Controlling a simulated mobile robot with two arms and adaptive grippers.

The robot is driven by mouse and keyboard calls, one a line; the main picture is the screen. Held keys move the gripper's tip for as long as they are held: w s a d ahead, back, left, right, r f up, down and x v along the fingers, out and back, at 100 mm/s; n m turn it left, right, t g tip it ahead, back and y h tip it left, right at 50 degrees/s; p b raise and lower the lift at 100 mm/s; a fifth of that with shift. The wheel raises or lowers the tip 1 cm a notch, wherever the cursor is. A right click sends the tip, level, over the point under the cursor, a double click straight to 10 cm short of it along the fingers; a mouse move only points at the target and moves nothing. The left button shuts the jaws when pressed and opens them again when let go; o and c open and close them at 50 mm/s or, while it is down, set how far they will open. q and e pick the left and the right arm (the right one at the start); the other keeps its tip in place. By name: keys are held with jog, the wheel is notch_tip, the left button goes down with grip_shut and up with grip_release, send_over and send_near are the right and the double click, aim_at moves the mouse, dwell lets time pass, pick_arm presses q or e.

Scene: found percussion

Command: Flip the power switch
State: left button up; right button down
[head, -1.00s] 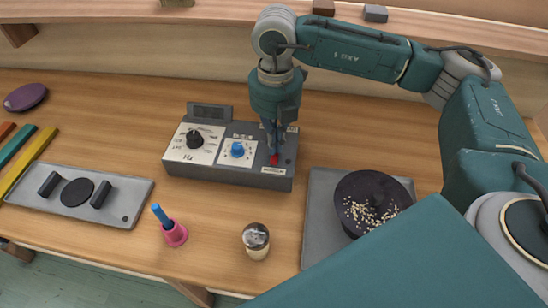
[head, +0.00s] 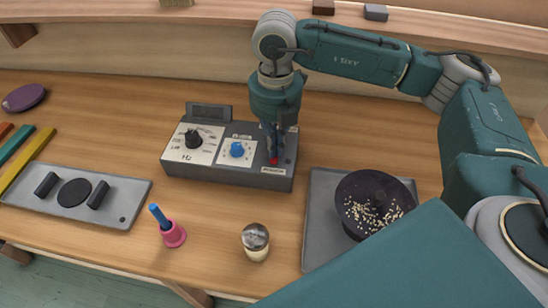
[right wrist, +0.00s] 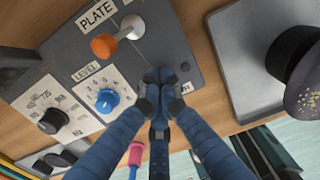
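The grey control box (head: 225,176) stands on the wooden table in the head view. It has a black dial, a blue level knob (head: 237,149) and a small red power switch (head: 273,160) at its right end. My right gripper (head: 272,149) points down right over the red switch, with its tips at or very close to it; contact cannot be told. In the right wrist view the right gripper's fingers (right wrist: 158,76) are together and hide the switch and part of a label. An orange-tipped lever (right wrist: 104,46) marked PLATE is beyond them. My left gripper is not in view.
A grey plate with a dark bowl-like piece (head: 372,204) holding pale grains stands right of the box. The table behind the box is clear.

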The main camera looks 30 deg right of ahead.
jog(key=shift+s+f, duration=0.1)
jog(key=shift+r+p, duration=0.55)
jog(key=shift+r, duration=0.25)
jog(key=shift+r+p, duration=1.45)
jog(key=shift+r, duration=1.3)
jog(key=shift+a+f, duration=0.1)
jog(key=shift+f, duration=0.05)
